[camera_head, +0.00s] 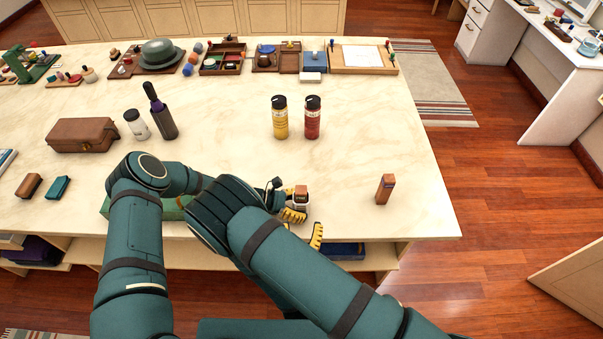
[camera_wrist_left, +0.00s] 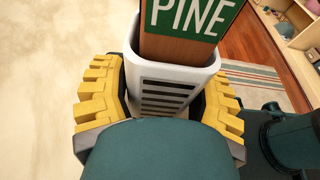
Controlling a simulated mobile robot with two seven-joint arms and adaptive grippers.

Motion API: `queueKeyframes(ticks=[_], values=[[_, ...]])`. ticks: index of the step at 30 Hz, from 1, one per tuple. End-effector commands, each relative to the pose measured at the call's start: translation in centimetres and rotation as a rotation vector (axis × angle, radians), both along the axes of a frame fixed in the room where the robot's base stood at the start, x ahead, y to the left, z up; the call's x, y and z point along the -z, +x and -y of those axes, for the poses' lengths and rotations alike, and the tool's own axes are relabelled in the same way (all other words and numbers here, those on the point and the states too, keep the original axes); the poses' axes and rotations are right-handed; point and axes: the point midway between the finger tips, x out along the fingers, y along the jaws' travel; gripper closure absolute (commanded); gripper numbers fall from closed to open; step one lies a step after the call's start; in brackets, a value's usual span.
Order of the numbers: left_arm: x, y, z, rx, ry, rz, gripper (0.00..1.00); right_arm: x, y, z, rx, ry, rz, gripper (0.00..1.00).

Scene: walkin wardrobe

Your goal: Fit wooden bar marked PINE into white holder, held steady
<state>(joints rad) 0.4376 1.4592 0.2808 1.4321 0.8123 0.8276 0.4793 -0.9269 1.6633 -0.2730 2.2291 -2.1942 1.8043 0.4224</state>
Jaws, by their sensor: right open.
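The white holder (camera_wrist_left: 174,78) stands upright between the yellow fingers of my left gripper (camera_wrist_left: 160,100), which is shut on it. The wooden bar (camera_wrist_left: 185,46) with a green PINE label rises from the holder's open top. Its lower end is hidden inside, so I cannot tell how deep it sits. In the head view the holder (camera_head: 301,204) and the brown top of the bar (camera_head: 301,190) show near the table's front edge. My right gripper (camera_head: 316,236) is open just in front of them, mostly hidden by my arm.
Another small brown block (camera_head: 385,189) stands upright to the right. Yellow (camera_head: 280,117) and red (camera_head: 312,117) bottles stand farther back. A brown case (camera_head: 82,135) and a dark bottle (camera_head: 160,112) are at left. The marble tabletop (camera_head: 350,165) has clear room between.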

Motion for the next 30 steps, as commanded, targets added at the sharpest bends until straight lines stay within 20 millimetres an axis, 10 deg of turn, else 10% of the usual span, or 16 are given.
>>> queueKeyframes(ticks=[14,30], values=[[-0.1,0.0,-0.5,-0.001,0.001,0.000,0.10,0.0,0.0,0.0,0.000,0.000,0.000,0.38],[-3.0,0.1,-9.6,-0.002,0.002,0.001,0.10,0.0,0.0,0.0,0.000,0.000,0.000,0.38]])
